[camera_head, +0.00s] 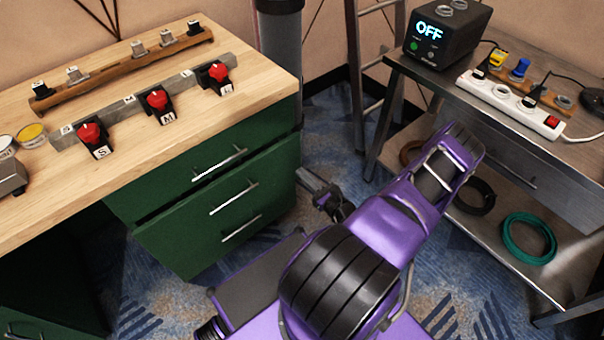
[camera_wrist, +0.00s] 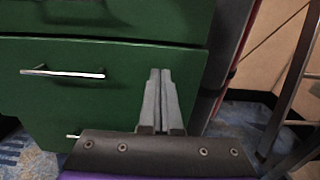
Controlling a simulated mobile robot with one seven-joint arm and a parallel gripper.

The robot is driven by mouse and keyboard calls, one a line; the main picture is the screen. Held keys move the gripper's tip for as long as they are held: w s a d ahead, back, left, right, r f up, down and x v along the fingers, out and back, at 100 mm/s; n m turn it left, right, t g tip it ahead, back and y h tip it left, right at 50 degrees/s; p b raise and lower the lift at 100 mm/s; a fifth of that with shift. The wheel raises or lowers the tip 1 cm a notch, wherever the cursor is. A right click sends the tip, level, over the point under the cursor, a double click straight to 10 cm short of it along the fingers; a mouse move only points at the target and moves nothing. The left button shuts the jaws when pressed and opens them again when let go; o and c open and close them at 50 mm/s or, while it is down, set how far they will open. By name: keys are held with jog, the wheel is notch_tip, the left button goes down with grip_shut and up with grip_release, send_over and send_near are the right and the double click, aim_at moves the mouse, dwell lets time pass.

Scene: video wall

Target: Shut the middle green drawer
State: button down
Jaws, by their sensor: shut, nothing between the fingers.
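The green drawer unit (camera_head: 265,131) stands under the wooden worktop. Its middle drawer (camera_head: 180,229) stands out a little past the top drawer, with a dark gap along its upper edge. The middle drawer's bar handle (camera_head: 234,198) is on its front; it also shows in the wrist view (camera_wrist: 62,73). My gripper (camera_head: 305,175) is at the right end of the drawer front, low beside the unit. In the wrist view its fingers (camera_wrist: 160,72) are together and empty, overlapping the right part of the drawer front. Whether they touch it I cannot tell.
The top drawer handle (camera_head: 220,164) and a lower handle (camera_head: 242,228) are above and below. Red switches (camera_head: 157,99) sit on the worktop (camera_head: 130,60). A ladder (camera_head: 357,70) and a metal bench (camera_head: 440,85) stand right. Blue patterned carpet (camera_head: 330,150) lies between.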

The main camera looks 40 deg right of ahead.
aim_at(276, 149)
jog(key=w+b, duration=0.1)
jog(key=w, duration=1)
jog(key=shift+a, duration=0.2)
